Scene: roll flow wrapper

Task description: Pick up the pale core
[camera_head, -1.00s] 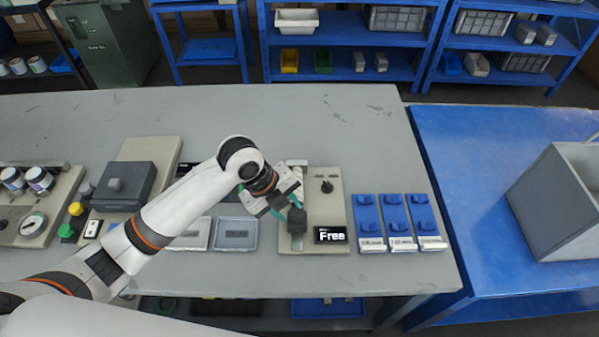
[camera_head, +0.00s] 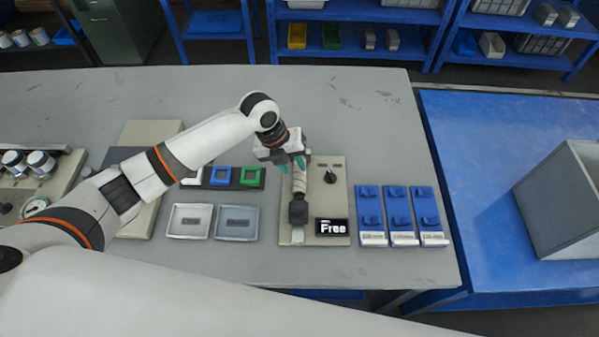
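A pale cylinder (camera_head: 299,180), which looks like the pale core, lies along the beige fixture (camera_head: 327,195), just behind a dark block (camera_head: 298,211). My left gripper (camera_head: 292,165) is over the back of the fixture, at the far end of the pale cylinder. Its teal fingertips are spread apart with nothing visibly held. The right fingertip overlaps the cylinder's end in the picture; I cannot tell whether they touch. My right gripper is not in view.
Two grey trays (camera_head: 237,235) and white, blue (camera_head: 220,177) and green (camera_head: 251,177) square frames lie left. The table behind is clear.

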